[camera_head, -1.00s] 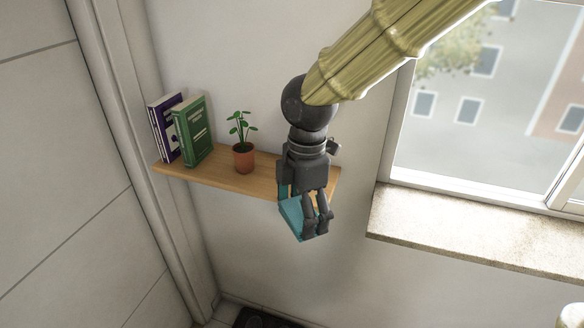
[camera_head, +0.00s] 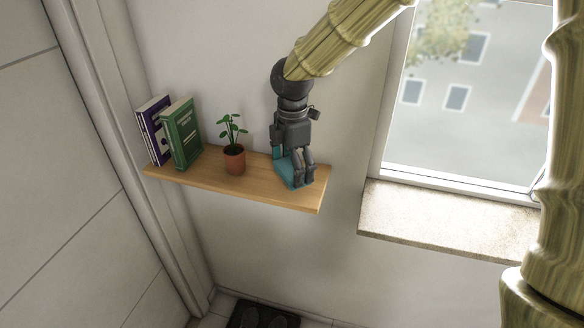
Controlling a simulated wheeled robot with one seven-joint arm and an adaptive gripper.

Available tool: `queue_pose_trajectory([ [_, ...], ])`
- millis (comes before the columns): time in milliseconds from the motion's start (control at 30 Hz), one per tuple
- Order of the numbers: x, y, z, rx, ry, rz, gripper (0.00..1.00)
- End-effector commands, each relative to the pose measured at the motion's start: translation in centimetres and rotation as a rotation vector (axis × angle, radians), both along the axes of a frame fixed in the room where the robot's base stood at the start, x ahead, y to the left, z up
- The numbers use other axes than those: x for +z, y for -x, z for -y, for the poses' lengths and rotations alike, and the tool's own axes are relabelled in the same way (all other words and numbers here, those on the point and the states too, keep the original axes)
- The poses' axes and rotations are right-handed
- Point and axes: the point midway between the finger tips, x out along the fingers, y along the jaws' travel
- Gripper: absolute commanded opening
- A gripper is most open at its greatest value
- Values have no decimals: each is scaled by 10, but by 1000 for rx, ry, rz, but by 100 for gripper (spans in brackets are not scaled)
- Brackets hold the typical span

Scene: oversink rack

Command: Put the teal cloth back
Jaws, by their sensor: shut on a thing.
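The teal cloth (camera_head: 286,173) is at the right part of the wooden wall shelf (camera_head: 211,184), in the head view. My gripper (camera_head: 303,181) points down over that part of the shelf and is shut on the cloth. The gripper hides part of the cloth. The cloth's lower end appears at the level of the shelf top; I cannot tell whether it touches the board.
A potted plant (camera_head: 234,158) stands on the shelf left of the cloth. A green book (camera_head: 182,135) and a purple book (camera_head: 156,132) lean at the left end. A window sill (camera_head: 440,222) is to the right. Bare shelf lies between plant and books.

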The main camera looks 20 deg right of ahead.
Motion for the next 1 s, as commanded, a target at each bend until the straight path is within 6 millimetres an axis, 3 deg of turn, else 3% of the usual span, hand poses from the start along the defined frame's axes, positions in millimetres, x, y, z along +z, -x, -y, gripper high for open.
queue_pose_trajectory([
  [233, -2, -19, 6, 1, 0, 0, 66],
  [667, -36, -19, 6, 1, 0, -2, 66],
  [967, -39, -19, 6, 1, 0, 0, 66],
  [1000, -39, -19, 6, 1, 0, 0, 94],
])
